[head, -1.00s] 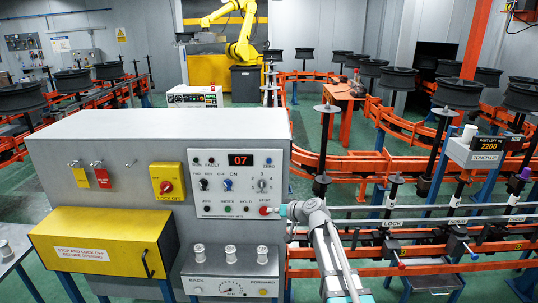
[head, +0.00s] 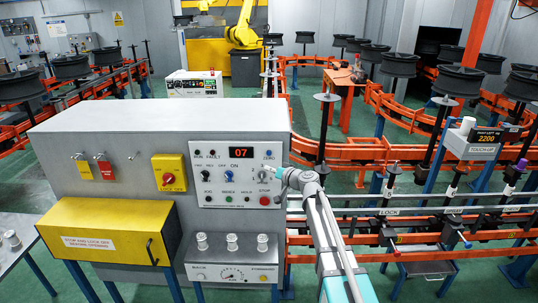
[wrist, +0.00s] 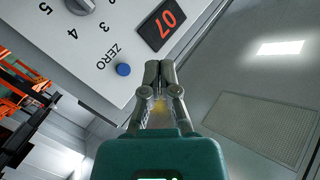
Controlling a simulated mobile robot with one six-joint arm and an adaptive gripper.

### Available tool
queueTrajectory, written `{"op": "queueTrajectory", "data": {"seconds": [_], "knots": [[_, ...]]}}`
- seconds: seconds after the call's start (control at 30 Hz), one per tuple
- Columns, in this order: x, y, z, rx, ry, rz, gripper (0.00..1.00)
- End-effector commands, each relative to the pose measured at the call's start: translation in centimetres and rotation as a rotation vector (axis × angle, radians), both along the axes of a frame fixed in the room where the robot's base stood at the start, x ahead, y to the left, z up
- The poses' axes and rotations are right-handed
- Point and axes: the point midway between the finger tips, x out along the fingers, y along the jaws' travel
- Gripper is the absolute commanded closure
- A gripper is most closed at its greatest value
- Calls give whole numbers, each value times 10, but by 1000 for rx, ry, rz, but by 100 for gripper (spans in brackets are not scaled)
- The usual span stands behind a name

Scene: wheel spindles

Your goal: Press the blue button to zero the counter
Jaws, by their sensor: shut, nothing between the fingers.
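The small round blue button (head: 268,154) is at the top right of the white control panel (head: 213,195). In the wrist view the blue button (wrist: 123,69) sits beside the word ZERO. The counter (head: 240,152) shows 07 in red, and it also shows in the wrist view (wrist: 161,22). My gripper (head: 279,173) is shut and empty, below and a little right of the button in the head view. In the wrist view its fingertips (wrist: 160,70) are right of the button, apart from it in the picture. How far they are from the panel is hard to tell.
A numbered dial (head: 262,175) is just left of my gripper, with the red STOP button (head: 264,200) below. A yellow lockout box (head: 105,238) stands left. Orange conveyor rails (head: 400,239) run at right.

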Motion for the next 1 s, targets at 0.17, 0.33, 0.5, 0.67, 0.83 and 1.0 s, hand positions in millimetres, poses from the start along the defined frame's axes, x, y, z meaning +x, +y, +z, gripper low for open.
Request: {"op": "queueTrajectory", "data": {"seconds": [0.17, 0.33, 0.5, 0.67, 0.83, 1.0], "knots": [[6, 0, 0, 0, 0, 0, 100], [17, 0, 0, 0, 0, 0, 100], [34, 0, 0, -1, 0, -1, 100], [51, 0, 0, -1, 0, -1, 100], [68, 0, 0, -1, 0, -1, 100], [80, 0, 0, 0, 0, 0, 100]]}}
